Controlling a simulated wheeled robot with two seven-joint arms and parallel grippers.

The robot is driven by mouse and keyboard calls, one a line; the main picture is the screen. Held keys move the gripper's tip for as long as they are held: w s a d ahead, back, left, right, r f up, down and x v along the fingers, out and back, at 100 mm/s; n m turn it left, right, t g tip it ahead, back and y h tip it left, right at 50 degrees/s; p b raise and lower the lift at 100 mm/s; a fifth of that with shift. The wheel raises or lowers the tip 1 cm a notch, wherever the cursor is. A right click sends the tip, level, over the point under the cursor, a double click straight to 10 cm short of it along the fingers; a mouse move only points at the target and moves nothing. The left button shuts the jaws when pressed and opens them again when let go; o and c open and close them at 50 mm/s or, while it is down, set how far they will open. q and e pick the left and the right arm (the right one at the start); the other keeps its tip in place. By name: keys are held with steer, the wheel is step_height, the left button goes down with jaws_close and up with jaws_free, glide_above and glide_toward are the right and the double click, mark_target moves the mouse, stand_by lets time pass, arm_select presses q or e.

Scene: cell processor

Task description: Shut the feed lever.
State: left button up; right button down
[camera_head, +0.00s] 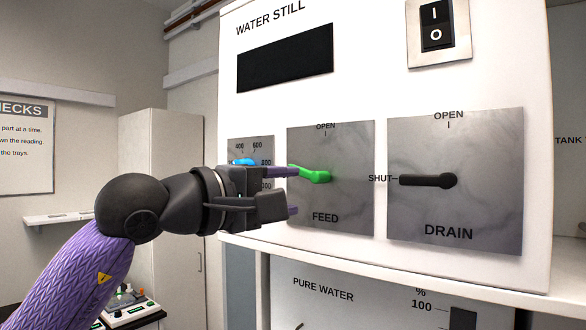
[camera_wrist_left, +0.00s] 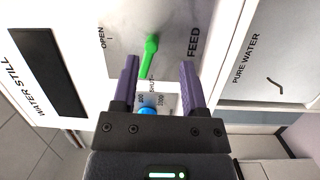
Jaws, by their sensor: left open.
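The green feed lever (camera_head: 318,177) is on the grey FEED plate (camera_head: 345,205) of the white water still. Its handle points left and slightly up. In the wrist view the lever (camera_wrist_left: 151,50) points close to the SHUT mark, tilted a little toward the OPEN side. My left gripper (camera_head: 296,192) is open at the left edge of the plate, its upper finger by the handle's end. In the wrist view the handle's end lies between the two fingers (camera_wrist_left: 159,66), nearer the left one. I cannot tell if they touch. My right gripper is out of view.
A black drain lever (camera_head: 428,181) on the right plate points left at SHUT. A blue pointer (camera_head: 243,162) on a dial sits behind my left gripper. A power switch (camera_head: 437,24) is above. The panel's bottom ledge (camera_head: 400,277) juts over the pure water gauge.

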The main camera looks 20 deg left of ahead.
mark_target(308, 173)
arm_select(q)
steer(key=a+r+t+y, duration=0.2)
steer(key=a+r+y, duration=0.1)
steer(key=a+y, duration=0.15)
steer(key=p+x, duration=0.5)
steer(key=x, duration=0.4)
steer(key=shift+w+d+f+h, duration=0.25)
steer(key=shift+w+f+h, duration=0.05)
steer(key=shift+f+h, duration=0.05)
steer(key=shift+n, duration=0.3)
jaws_close()
